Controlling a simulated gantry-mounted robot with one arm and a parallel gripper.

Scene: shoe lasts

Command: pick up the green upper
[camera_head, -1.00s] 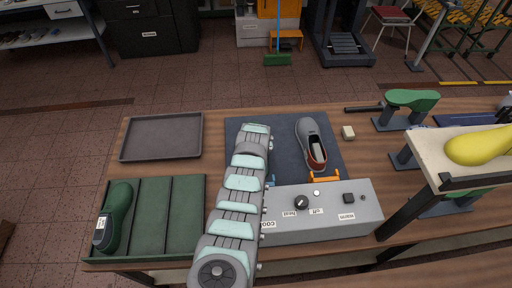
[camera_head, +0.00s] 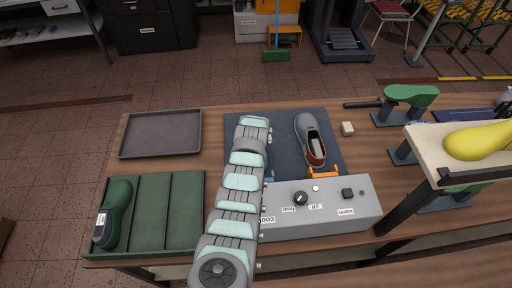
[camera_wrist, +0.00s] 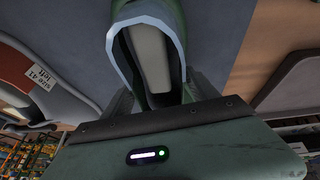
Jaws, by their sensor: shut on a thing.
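The green upper (camera_wrist: 181,42) shows at the top middle of the wrist view, with a pale rim around its opening and a grey form inside. My gripper (camera_wrist: 163,90) is shut on it, one dark finger at each side. In the head view my arm covers the gripper and the upper, above the dark mat (camera_head: 285,124). I cannot tell how high the upper is held.
A grey shoe with a red-brown heel (camera_head: 309,135) stands right of my arm. A grey control box (camera_head: 330,222) is in front of the mat.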

